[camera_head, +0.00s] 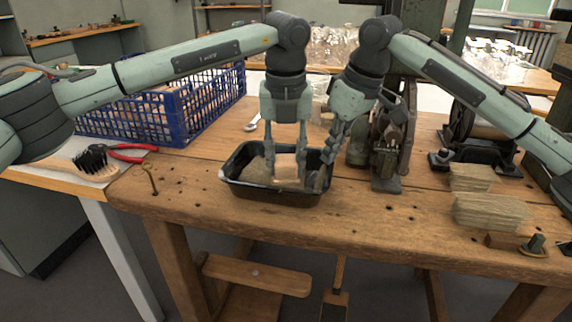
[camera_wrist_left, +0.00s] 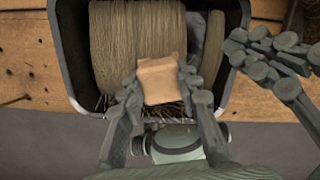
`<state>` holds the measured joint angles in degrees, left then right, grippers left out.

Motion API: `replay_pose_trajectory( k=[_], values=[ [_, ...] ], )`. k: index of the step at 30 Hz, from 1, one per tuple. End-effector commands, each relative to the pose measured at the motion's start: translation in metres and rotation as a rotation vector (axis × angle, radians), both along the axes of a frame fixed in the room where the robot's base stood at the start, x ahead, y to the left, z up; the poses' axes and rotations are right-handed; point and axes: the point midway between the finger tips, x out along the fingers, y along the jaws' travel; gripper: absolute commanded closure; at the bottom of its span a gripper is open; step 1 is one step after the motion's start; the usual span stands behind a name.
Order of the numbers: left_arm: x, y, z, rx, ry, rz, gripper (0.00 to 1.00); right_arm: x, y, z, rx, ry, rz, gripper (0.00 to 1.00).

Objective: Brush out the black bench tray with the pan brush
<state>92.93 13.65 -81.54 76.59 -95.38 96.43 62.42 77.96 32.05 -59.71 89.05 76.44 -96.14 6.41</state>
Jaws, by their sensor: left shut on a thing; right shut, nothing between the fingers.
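The black bench tray (camera_head: 232,184) stands near the front edge of the wooden bench, with a wide bundle of tan fibre (camera_wrist_left: 135,45) inside. My left gripper (camera_head: 286,170) points down into the tray and is shut on a pale wooden block (camera_wrist_left: 162,82). Dark bristle ends (camera_wrist_left: 100,103) show at the tray's near side. My right gripper (camera_head: 322,180) is shut and empty at the tray's right rim. A brush (camera_head: 60,163) with a wooden handle and black bristles lies at the far left, away from both grippers.
A blue crate (camera_head: 160,115) stands behind left, with red-handled pliers (camera_head: 130,152) in front. A dark metal bench machine (camera_head: 388,150) stands close right of my right gripper. Fibre stacks (camera_head: 490,210) lie at right. The bench front right of the tray is mostly clear.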

Motion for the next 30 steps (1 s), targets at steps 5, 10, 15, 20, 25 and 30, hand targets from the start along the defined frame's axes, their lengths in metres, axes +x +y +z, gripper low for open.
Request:
replay_pose_trajectory(
  k=[5,10,15,20,25,30],
  values=[
    [0.0,0.0,0.02,-0.002,-0.002,0.001,0.91,0.0,0.0,0.0,-0.001,0.001,0.0,1.0],
    [0.001,0.0,0.037,-0.002,-0.004,0.001,0.91,0.0,0.0,0.0,-0.001,0.001,0.0,1.0],
    [0.0,-0.001,0.052,-0.002,-0.002,0.0,0.91,0.0,0.0,0.0,-0.001,0.001,0.0,1.0],
    [0.0,-0.001,0.056,-0.002,-0.002,-0.001,0.91,0.0,0.0,0.0,-0.001,0.001,0.0,1.0],
    [0.0,-0.001,0.056,-0.002,-0.002,-0.001,0.91,0.0,0.0,0.0,-0.001,0.001,0.0,1.0],
    [0.0,0.0,0.056,-0.002,-0.002,-0.001,0.91,0.0,0.0,0.005,0.001,-0.001,0.0,1.0]
  ],
)
